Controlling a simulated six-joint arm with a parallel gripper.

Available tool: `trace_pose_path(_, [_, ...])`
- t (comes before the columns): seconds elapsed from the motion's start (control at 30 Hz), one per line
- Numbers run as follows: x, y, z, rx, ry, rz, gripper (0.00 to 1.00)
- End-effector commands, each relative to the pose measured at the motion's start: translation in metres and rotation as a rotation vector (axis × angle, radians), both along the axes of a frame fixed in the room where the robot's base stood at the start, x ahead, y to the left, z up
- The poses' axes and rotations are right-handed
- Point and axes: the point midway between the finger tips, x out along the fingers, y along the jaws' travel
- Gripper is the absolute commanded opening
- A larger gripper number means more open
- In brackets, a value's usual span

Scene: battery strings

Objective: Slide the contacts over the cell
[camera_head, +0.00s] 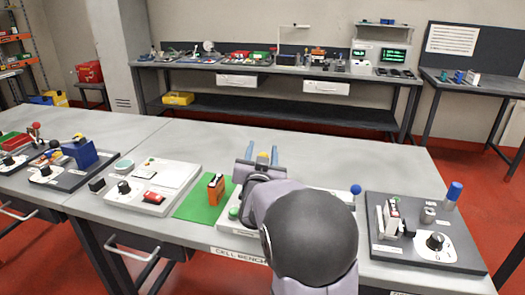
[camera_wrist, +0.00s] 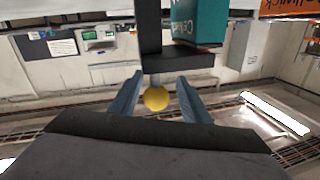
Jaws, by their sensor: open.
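My gripper (camera_head: 262,157) is open over the middle fixture, with its two blue-grey fingers apart. A yellow ball knob (camera_wrist: 156,98) shows between the fingers in the wrist view; a gap is visible on each side of it. A bit of yellow also shows between the fingers in the head view (camera_head: 263,155). A dark bracket (camera_wrist: 150,35) stands just beyond the knob. A teal block with white lettering (camera_wrist: 198,22), perhaps the cell, sits against the bracket. My arm hides most of the fixture in the head view, so the contacts cannot be made out.
A green mat (camera_head: 190,208) with an orange block (camera_head: 216,187) lies left of my gripper. A blue ball knob (camera_head: 356,189) stands to the right. A dark panel with a dial (camera_head: 400,248) is further right, and a white panel (camera_head: 170,174) is further left.

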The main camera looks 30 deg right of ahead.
Motion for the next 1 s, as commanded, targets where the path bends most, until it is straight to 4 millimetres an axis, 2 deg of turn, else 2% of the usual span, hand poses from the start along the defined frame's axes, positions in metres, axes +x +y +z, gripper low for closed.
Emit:
trace_pose_path(0.3, [-0.033, 0.023, 0.000, -0.001, -0.001, 0.004, 0.43])
trace_pose_path(0.5, [-0.048, 0.033, 0.000, 0.000, -0.002, 0.003, 0.43])
trace_pose_path(1.0, [-0.054, 0.036, 0.000, 0.000, 0.000, 0.002, 0.43])
